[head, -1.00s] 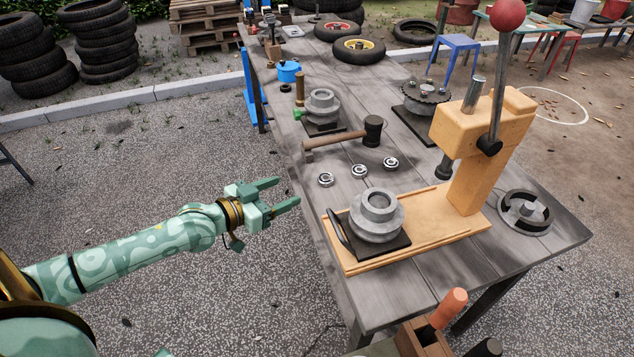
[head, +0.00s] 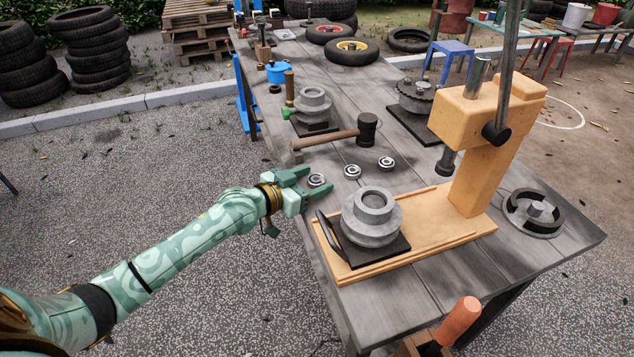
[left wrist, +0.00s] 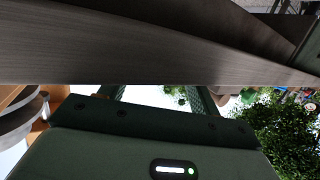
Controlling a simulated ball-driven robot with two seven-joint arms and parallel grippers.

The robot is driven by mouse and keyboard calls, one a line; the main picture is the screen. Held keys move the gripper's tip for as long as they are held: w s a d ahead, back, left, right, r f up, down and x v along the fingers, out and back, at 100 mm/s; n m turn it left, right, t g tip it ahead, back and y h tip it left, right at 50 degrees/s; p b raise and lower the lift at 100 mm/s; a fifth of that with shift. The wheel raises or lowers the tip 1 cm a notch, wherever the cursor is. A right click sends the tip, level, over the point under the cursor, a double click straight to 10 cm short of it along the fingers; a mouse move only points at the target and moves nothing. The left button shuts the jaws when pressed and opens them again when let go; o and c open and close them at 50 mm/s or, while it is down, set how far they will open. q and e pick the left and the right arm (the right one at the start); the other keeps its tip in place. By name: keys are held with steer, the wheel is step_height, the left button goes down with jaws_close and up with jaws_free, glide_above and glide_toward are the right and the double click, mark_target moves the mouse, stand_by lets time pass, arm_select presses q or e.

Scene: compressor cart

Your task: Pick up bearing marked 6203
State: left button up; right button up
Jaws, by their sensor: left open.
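Three small ring bearings lie in a row on the grey wooden table in the head view: a left one (head: 316,180), a middle one (head: 352,171) and a right one (head: 386,163). Their markings are too small to read, so I cannot tell which is 6203. My left gripper (head: 306,185) is open and empty at the table's left edge, its fingers pointing toward the left bearing and close to it. In the left wrist view the table's edge (left wrist: 150,50) crosses the upper part and no bearing shows. My right gripper is not in view.
A wooden press (head: 480,150) with a grey pulley (head: 372,222) on its base stands right of my left gripper. A hammer (head: 335,140) lies behind the bearings. A grey stepped part (head: 313,103) stands farther back. Bare tabletop shows around the bearings.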

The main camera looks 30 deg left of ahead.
arm_select(q)
steer(key=c, duration=1.1)
